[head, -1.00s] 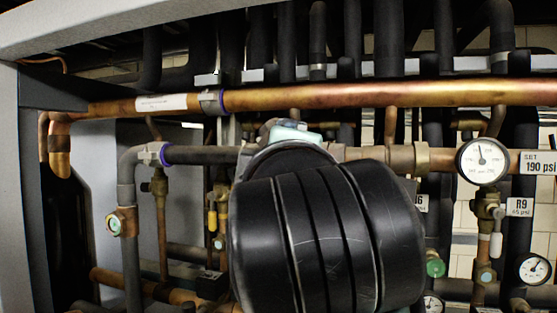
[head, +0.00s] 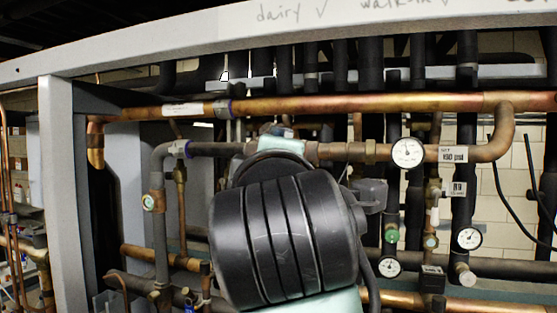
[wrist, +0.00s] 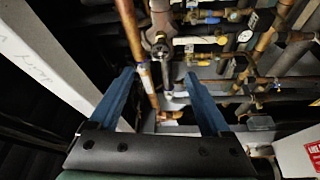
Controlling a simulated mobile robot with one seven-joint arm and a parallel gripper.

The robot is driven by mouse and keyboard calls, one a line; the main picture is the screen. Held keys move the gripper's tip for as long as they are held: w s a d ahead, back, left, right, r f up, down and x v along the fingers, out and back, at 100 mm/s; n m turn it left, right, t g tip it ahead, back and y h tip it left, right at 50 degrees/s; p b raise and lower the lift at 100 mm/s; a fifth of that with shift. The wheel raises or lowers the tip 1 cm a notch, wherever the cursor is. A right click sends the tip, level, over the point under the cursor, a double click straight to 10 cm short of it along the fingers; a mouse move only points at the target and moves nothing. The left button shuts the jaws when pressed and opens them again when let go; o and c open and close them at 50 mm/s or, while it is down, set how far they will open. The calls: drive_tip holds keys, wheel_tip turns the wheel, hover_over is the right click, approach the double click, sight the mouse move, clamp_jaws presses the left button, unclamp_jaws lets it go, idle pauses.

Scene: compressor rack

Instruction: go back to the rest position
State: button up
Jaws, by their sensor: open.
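My gripper (wrist: 159,76) shows in the wrist view, with two blue fingers spread apart and nothing held between them. Copper pipes and brass valves of the rack appear beyond the fingertips, and I see no contact with them. In the head view, my own black arm link fills the middle and hides part of the rack. The gripper itself cannot be made out in the head view.
A grey rack frame (head: 62,190) stands at left, with a beam across the top. A long copper pipe (head: 330,104) runs across, with a white gauge (head: 407,153) below it. A light beam (wrist: 55,60) lies left of the fingers; a red-and-white sign (wrist: 300,155) is lower right.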

drive_tip(key=shift+w+f, duration=0.1)
drive_tip(key=shift+w, duration=0.2)
drive_tip(key=s+d+f+m+t+h+b, duration=0.1)
drive_tip(key=s+m+t+b, duration=0.4)
drive_tip(key=s+m, duration=1.1)
drive_tip(key=s+d+f+t, duration=0.1)
drive_tip(key=s+t, duration=0.1)
drive_tip(key=t, duration=0.1)
drive_tip(key=shift+f+m+t+h+b, duration=0.15)
drive_tip(key=shift+m+t+h+b, duration=0.15)
drive_tip(key=shift+m+b, duration=0.1)
drive_tip(key=shift+w+d, duration=0.1)
idle(1.0)
